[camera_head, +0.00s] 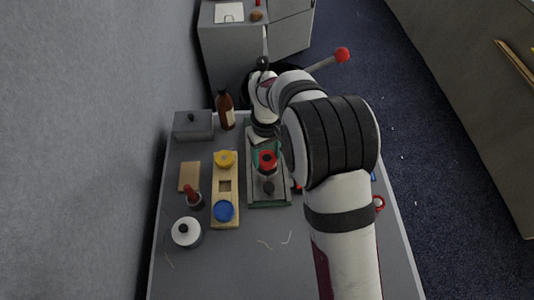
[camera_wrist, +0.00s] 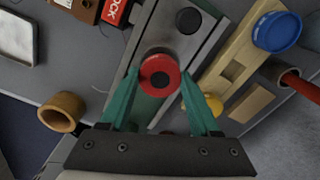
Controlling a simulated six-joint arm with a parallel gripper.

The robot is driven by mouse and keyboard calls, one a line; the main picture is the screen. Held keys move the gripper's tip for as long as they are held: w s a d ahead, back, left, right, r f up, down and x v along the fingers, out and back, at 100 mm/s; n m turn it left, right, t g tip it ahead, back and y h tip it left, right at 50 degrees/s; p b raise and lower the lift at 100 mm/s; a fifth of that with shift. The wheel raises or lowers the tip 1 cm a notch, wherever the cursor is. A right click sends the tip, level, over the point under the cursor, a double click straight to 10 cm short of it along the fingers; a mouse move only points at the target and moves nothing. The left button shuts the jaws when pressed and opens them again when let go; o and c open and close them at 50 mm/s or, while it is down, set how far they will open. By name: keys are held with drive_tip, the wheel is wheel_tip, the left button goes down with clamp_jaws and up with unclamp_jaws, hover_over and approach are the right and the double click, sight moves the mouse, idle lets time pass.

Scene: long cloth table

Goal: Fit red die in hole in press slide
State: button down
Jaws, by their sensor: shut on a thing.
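A dark round spot (camera_wrist: 188,20), which looks like the hole, lies on the slide beyond the die. In the head view this spot (camera_head: 269,188) is nearer the camera than the die. The gap between die and slide cannot be judged.
A wooden rack (camera_head: 225,172) beside the press holds a yellow die (camera_head: 225,159) and a blue die (camera_head: 224,210), with an empty square opening between. A red-handled tool (camera_head: 193,197), a white-lidded pot (camera_head: 186,232), a bottle (camera_head: 226,110) and a grey box (camera_head: 193,126) stand left. The near table is mostly clear.

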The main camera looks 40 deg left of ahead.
drive_tip(key=shift+f, duration=0.95)
drive_tip(key=shift+c, duration=0.2)
unclamp_jaws()
wheel_tip(320, 180, up, 16)
idle(0.3)
drive_tip(key=shift+f, duration=0.15)
